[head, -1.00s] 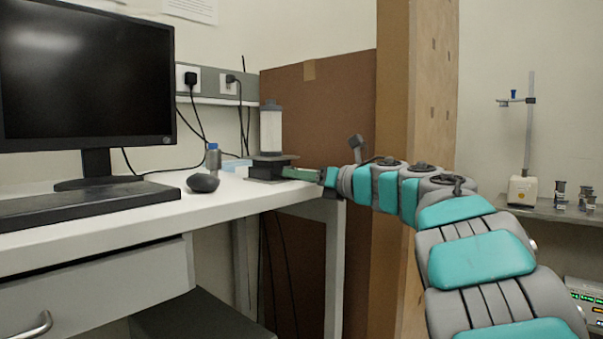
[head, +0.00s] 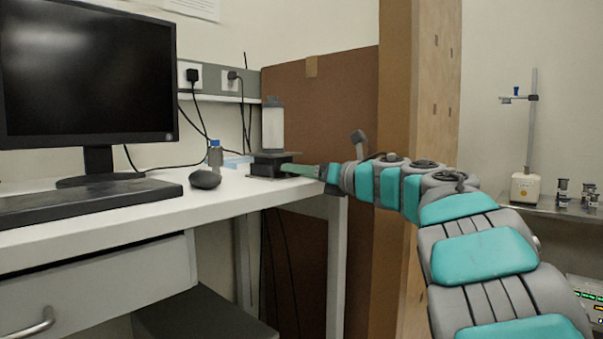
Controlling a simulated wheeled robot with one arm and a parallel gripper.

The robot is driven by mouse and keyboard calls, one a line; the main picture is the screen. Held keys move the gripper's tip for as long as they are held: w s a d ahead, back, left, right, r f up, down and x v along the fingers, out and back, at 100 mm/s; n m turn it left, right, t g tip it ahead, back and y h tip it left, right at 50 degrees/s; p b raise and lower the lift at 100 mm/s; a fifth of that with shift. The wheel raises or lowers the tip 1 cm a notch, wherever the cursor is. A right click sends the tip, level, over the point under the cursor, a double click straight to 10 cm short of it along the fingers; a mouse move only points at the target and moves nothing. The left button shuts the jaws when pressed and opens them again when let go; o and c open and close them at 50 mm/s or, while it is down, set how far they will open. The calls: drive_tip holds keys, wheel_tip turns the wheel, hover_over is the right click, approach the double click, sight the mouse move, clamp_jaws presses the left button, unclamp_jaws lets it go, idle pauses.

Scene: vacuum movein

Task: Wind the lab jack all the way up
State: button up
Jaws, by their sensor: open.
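The lab jack (head: 268,160) is a low dark stand on the white desk's right end. A clear and white cylinder with a grey cap (head: 273,128) stands upright on its top plate. The jack looks low, with little height between its plates. My gripper (head: 298,170) reaches in from the right at the jack's right side, its green fingers pointing left and close to the jack. The gap between the fingers is too small to make out. The jack's knob cannot be made out, and I cannot tell whether the fingers touch it.
The desk (head: 110,218) also holds a monitor (head: 85,75), a keyboard (head: 75,203), a black mouse (head: 205,179) and a small blue-capped bottle (head: 215,156) left of the jack. A brown panel (head: 320,110) stands behind my arm. Cables hang behind the desk.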

drive_tip(key=v, duration=0.7)
drive_tip(key=shift+s+d+b, duration=0.3)
drive_tip(key=shift+w+a+n, duration=0.75)
drive_tip(key=shift+a+n, duration=0.2)
drive_tip(key=shift+a, duration=0.05)
drive_tip(key=shift+w+a+n, duration=0.8)
drive_tip(key=shift+a+n, duration=0.2)
drive_tip(key=shift+w+a+n, duration=0.75)
drive_tip(key=shift+a+n, duration=0.2)
drive_tip(key=shift+c, duration=0.4)
drive_tip(key=shift+r, duration=0.1)
clamp_jaws()
